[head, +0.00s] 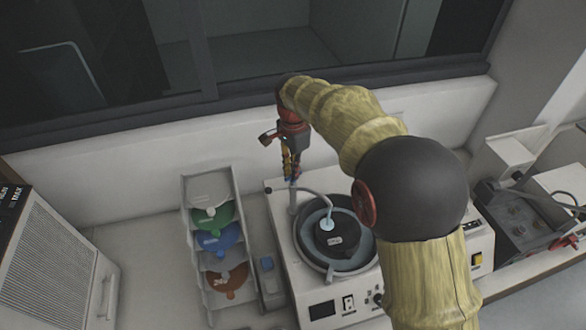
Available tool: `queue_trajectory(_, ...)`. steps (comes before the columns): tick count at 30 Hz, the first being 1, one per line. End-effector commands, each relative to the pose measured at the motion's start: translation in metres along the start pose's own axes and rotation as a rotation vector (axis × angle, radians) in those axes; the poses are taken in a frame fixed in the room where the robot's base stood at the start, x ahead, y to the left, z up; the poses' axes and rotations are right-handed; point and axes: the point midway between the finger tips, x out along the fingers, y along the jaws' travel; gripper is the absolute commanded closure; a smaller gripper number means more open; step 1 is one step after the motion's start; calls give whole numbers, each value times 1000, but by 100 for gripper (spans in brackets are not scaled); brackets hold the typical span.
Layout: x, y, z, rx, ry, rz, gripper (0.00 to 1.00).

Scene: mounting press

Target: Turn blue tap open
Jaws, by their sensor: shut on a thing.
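A white benchtop machine (282,211) with a round dark bowl stands on the bench, right of centre. A pale post (292,198) rises at its back left corner, and a curved spout runs from it over the bowl. The blue tap (289,179) shows only as a small bit of blue at the top of this post. My gripper (291,174) points down from above and is shut on the blue tap. The fingers hide most of the tap, so its turn angle cannot be told.
A rack (189,229) with several coloured lidded pieces stands left of the machine. A grey vented box (50,255) is at far left. More equipment (520,215) stands at right. A dark window is behind.

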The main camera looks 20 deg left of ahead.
Motion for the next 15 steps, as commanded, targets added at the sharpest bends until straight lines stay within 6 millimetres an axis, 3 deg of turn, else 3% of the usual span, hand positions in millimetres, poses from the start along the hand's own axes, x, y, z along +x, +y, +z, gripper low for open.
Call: queue_trajectory(15,-2,-1,0,-491,1,-2,100)
